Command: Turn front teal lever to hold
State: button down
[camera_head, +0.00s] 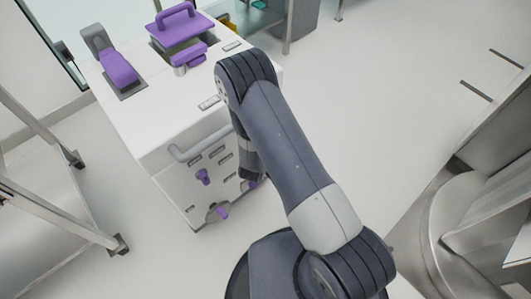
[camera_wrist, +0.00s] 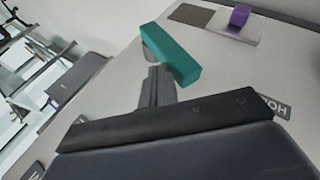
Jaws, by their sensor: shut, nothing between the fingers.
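The teal lever (camera_wrist: 172,55) is a long block set on a grey round mount on the pale panel, and it slants from upper left to lower right in the wrist view. My gripper (camera_wrist: 156,82) is shut and empty, with its fingertips just below the lever's middle. I cannot tell whether they touch it. A dark label (camera_wrist: 271,107), with letters that look like the start of HOLD, lies right of the gripper, partly covered by my wrist. In the head view my arm hides the lever and the gripper.
The white cabinet (camera_head: 150,120) carries a purple handle (camera_head: 180,25), a purple lever (camera_head: 119,70) and small purple knobs (camera_head: 203,176) on its front. A grey rail (camera_head: 200,145) sticks out of that front. A metal frame (camera_head: 60,215) stands left; the floor (camera_head: 370,80) right is open.

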jog(key=shift+s+a+f+n+t+h+b, duration=0.35)
jog(key=shift+a+f+t+h+b, duration=0.2)
jog(key=shift+f, duration=0.2)
jog(key=shift+s+a+f+t+h+b, duration=0.2)
jog(key=shift+f+t+h+b, duration=0.25)
jog(key=shift+b, duration=0.1)
jog(key=shift+s+a+f+t+h+b, duration=0.15)
jog(key=shift+f+t+h+b, duration=0.2)
jog(key=shift+b, duration=0.2)
jog(key=shift+s+a+f, duration=0.1)
jog(key=shift+f, duration=0.15)
jog(key=shift+s+a+f+b, duration=0.1)
jog(key=shift+f+b, duration=0.1)
jog(key=shift+b, duration=0.1)
